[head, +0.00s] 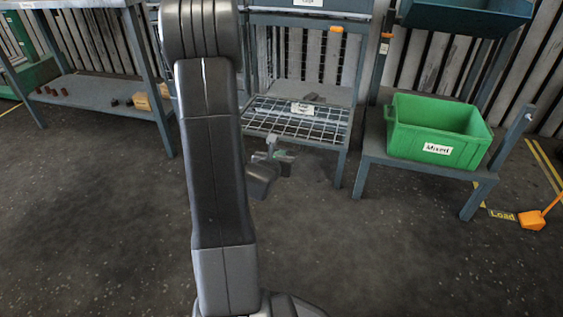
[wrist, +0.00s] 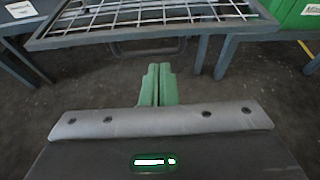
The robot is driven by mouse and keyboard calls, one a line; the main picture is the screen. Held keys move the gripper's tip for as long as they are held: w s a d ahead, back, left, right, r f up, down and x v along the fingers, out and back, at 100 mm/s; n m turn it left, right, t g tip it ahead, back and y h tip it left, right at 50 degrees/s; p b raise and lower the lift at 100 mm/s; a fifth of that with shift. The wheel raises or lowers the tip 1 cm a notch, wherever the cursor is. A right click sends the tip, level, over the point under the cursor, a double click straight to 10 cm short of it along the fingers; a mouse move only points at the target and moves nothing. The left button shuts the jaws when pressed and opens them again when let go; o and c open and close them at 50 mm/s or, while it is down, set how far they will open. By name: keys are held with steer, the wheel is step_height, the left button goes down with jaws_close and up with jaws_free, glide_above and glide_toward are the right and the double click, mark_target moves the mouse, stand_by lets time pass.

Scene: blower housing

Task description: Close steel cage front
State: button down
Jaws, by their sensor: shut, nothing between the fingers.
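The steel cage front (head: 285,124) is a wire-grid panel in a grey frame with a white label. It lies lowered, roughly flat, sticking out at the front of the cage stand. In the wrist view the same grid panel (wrist: 90,31) spans the top of the picture. A dark bar like a handle (wrist: 148,50) shows just under its front edge. My gripper (head: 284,156) is low in front of the panel's front edge, apart from it as far as I can tell. In the wrist view its green fingers (wrist: 159,68) are together and empty, pointing toward the dark bar.
A green bin (head: 437,130) with a label stands on a low grey table (head: 425,169) to the right. A grey workbench (head: 90,93) with small parts stands at the left. An orange scoop-like thing (head: 532,220) lies at far right. The floor in front is clear.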

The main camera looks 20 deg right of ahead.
steer(key=b+x, duration=0.1)
steer(key=x, duration=0.9)
steer(key=shift+b, duration=0.35)
